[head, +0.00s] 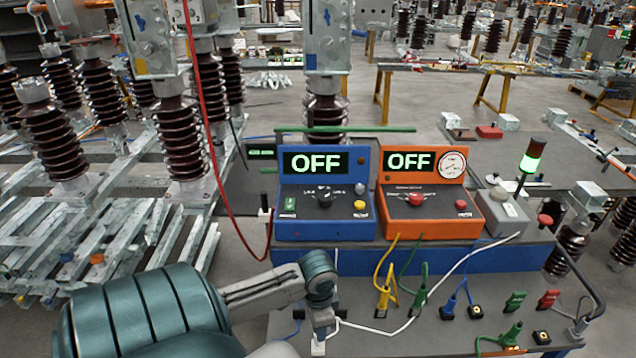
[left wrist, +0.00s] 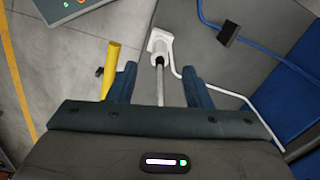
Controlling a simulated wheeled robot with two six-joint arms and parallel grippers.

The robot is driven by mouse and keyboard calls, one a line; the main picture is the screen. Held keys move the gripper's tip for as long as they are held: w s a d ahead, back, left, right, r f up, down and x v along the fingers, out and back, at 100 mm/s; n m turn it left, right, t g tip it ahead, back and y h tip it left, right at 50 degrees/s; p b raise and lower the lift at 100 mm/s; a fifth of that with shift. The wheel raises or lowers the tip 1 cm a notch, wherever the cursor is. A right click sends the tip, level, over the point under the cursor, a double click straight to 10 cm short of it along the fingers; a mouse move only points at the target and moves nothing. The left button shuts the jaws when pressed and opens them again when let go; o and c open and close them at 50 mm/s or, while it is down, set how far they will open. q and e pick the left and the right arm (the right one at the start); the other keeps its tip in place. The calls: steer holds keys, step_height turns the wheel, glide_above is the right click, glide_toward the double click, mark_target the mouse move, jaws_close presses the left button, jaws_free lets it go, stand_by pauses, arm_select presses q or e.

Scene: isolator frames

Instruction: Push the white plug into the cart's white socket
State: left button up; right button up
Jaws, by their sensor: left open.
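The white plug (head: 318,348) shows just under my left gripper (head: 322,325), low in the middle of the head view. In the left wrist view a white body (left wrist: 160,42) with a black collar and a thin grey shaft lies ahead of and between the fingers. A white cable (left wrist: 225,93) runs from beside it to the lower right. My left gripper (left wrist: 159,72) is open, its two blue fingers apart on either side of the shaft. I cannot make out the white socket separately from the plug. My right gripper is not in view.
A blue box (head: 325,196) and an orange box (head: 428,192), both reading OFF, stand behind. A yellow rod (left wrist: 111,70) stands close beside the left finger. A red cable (head: 215,150) hangs at left.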

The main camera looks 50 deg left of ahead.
arm_select(q)
steer(key=shift+r, duration=1.25)
steer(key=shift+d, duration=0.1)
steer(key=s+d+n+t, duration=0.35)
steer(key=s+d, duration=0.45)
steer(key=d, duration=0.4)
step_height(320, 180, down, 35)
steer(key=a+g+y+b, duration=0.1)
steer(key=a+b, duration=0.1)
steer(key=b, duration=0.4)
steer(key=s+f+b, duration=0.2)
steer(key=s+f, duration=0.7)
steer(key=f, duration=0.3)
steer(key=s+a+f+g+b, duration=0.1)
steer(key=s+f+b, duration=0.2)
steer(key=s+f, duration=0.7)
step_height(320, 180, down, 3)
steer(key=shift+s+a+r+n, duration=0.15)
steer(key=shift+s+a+n, duration=0.1)
steer(key=shift+n, duration=0.1)
